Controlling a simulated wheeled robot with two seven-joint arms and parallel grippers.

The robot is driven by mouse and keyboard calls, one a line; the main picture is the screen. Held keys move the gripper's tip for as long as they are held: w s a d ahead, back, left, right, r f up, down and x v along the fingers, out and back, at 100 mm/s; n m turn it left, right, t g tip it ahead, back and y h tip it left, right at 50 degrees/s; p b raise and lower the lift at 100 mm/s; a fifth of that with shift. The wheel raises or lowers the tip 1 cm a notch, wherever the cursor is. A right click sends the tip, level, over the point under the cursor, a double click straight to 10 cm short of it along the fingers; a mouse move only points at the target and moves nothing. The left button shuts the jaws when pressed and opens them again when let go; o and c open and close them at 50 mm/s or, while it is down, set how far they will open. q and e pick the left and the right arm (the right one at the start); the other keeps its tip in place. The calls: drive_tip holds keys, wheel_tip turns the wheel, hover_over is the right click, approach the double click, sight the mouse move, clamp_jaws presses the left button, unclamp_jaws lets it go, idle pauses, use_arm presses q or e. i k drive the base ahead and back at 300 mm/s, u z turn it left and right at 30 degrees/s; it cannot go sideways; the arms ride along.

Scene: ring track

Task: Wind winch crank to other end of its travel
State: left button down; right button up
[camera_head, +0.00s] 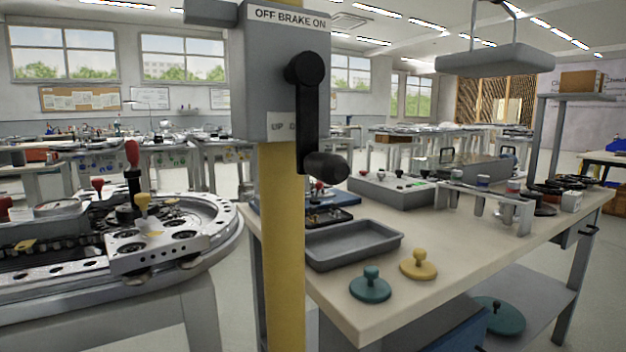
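The winch housing (258,85) is a grey box on a yellow post (281,240), close in front of me in the head view. Its upper label reads "OFF BRAKE ON". A lower label, partly covered by the crank, starts with "UP". The black winch crank (307,115) is on the front face, with its hub at the top right and its arm hanging almost straight down. Its black knob handle (326,167) is at the lower end. A grey block at the top left of the housing is cut by the picture's edge. Neither of my grippers shows.
A workbench (440,270) stands right of the post with a grey tray (353,244), a teal knobbed disc (371,284) and a yellow one (418,264). A ring track table (215,225) is at the left. A grey hood (495,60) hangs above the bench.

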sight(306, 70)
drive_tip(key=z, duration=0.55)
drive_tip(key=k, duration=1.3)
drive_tip(key=u, duration=0.05)
drive_tip(key=i, duration=0.8)
drive_tip(key=u, duration=0.3)
